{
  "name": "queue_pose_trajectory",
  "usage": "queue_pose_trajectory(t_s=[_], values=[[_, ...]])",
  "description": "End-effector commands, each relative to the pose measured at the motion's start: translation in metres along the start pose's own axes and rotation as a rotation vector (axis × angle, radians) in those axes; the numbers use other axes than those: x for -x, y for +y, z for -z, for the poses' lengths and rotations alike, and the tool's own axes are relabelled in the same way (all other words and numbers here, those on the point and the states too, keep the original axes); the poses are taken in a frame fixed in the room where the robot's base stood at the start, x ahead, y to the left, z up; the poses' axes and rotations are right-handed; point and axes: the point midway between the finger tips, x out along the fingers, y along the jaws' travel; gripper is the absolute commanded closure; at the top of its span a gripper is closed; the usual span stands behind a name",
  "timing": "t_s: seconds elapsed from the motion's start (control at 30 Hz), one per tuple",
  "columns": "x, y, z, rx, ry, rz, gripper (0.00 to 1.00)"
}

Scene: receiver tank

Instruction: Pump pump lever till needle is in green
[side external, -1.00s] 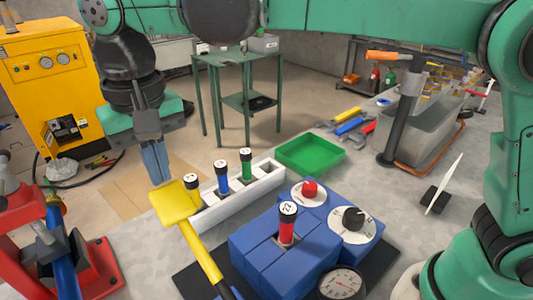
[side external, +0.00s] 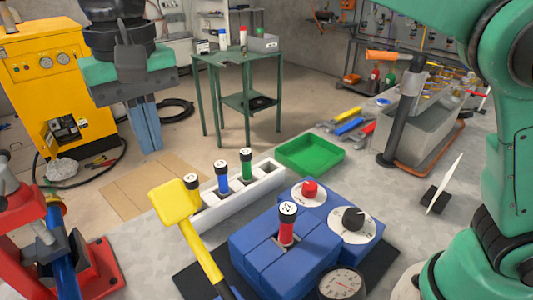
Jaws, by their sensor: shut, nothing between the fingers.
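The yellow pump lever (side external: 203,248) slants up and left from the front of the blue block, its flat paddle end raised near the bench edge. A round white gauge (side external: 342,284) sits at the bottom, partly cut off; its needle looks reddish, but I cannot read it or make out a green zone. My gripper (side external: 151,150) is at the upper left, shut and empty, fingers pointing down. In the picture it is above and left of the lever paddle, clearly apart from it.
The blue block (side external: 262,250) holds a red numbered cylinder (side external: 287,225), a red knob and a black dial. A white rack (side external: 240,193) with several cylinders stands behind the lever. A green tray (side external: 310,155) lies farther back. A red vise-like device (side external: 60,250) stands at lower left.

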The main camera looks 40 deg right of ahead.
Motion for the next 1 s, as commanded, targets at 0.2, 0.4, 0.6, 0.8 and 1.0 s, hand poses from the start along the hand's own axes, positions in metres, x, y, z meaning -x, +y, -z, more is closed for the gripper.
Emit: queue_pose_trajectory(t_s=[0.2, 0.4, 0.6, 0.8, 1.0], values=[[0.000, 0.000, 0.000, 0.000, 0.000, 0.000, 1.00], [0.004, -0.001, -0.005, 0.002, 0.018, -0.008, 1.00], [0.028, -0.006, -0.040, 0.001, 0.153, -0.045, 1.00], [0.054, -0.004, -0.078, 0.000, 0.339, -0.041, 1.00], [0.067, -0.001, -0.098, 0.001, 0.450, -0.008, 1.00]])
